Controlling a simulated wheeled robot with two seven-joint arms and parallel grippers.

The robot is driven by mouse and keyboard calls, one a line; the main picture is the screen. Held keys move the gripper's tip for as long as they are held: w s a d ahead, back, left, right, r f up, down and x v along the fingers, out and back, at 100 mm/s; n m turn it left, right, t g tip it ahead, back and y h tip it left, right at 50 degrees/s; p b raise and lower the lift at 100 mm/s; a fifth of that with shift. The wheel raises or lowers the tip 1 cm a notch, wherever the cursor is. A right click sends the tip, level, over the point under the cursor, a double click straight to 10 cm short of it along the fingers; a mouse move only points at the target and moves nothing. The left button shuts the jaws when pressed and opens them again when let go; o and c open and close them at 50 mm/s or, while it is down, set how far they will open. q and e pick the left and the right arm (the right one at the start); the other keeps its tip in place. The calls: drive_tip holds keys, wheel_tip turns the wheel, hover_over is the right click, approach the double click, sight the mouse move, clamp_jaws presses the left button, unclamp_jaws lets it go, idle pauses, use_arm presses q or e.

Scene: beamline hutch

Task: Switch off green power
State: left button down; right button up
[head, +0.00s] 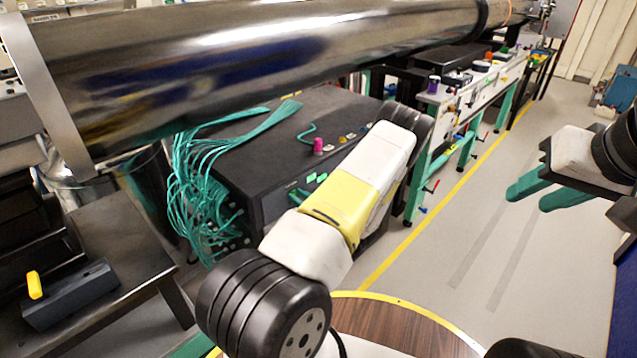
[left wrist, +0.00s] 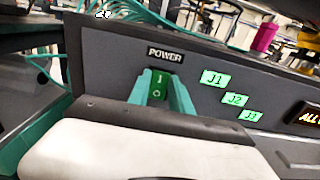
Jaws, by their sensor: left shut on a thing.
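The green power switch (left wrist: 158,85) sits under a "POWER" label (left wrist: 165,56) on the dark front panel in the left wrist view. It carries a "1" above an "O". The teal fingers of my left gripper (left wrist: 160,90) stand on both sides of the switch and are shut on it. In the head view my left gripper (head: 299,196) is at the front of the black box (head: 262,150), and the switch is hidden there. My right gripper (head: 543,193) hangs over the floor at the right, its teal fingers apart and empty.
Green labels J1 (left wrist: 214,78), J2 (left wrist: 235,99) and J3 (left wrist: 250,115) glow right of the switch. Teal cables (head: 195,180) hang at the box's left. A large metal pipe (head: 250,60) crosses above. Grey floor (head: 480,235) is clear at the right.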

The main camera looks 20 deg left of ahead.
use_arm(q)
drive_tip(key=shift+d+f+t+y, duration=0.1)
drive_tip(key=shift+f+t+y, duration=0.15)
drive_tip(key=shift+y, duration=0.45)
drive_tip(key=shift+f+t+y, duration=0.15)
drive_tip(key=shift+t+y, duration=0.1)
drive_tip(key=shift+y, duration=0.45)
drive_tip(key=c, duration=1.2)
unclamp_jaws()
drive_tip(key=shift+o, duration=0.2)
drive_tip(key=v, duration=0.8)
